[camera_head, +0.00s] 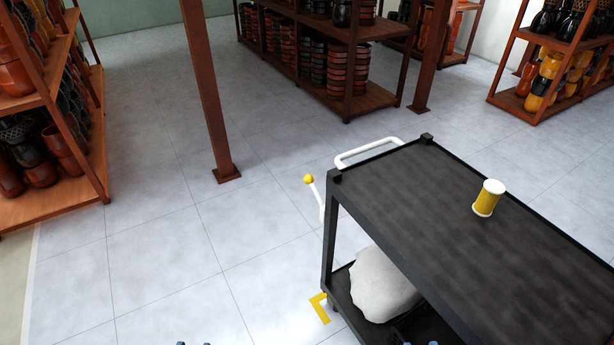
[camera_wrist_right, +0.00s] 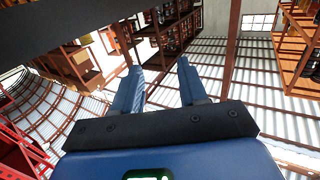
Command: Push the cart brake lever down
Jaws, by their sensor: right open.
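The black cart (camera_head: 450,215) stands on the right in the head view. My left gripper (camera_head: 194,343) shows only as two separate blue tips at the bottom edge, apart from the cart. My right gripper (camera_head: 420,343) barely shows at the bottom edge, in front of the cart. In the right wrist view its blue fingers (camera_wrist_right: 160,92) are spread with nothing between them. The lever is not identifiable there.
A yellow and white spool-like item (camera_head: 488,198) stands on the cart top, and a pale sack (camera_head: 383,284) lies on its lower shelf. A white handle (camera_head: 368,150) is at the far end. A yellow floor mark (camera_head: 319,309) lies beside the cart.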

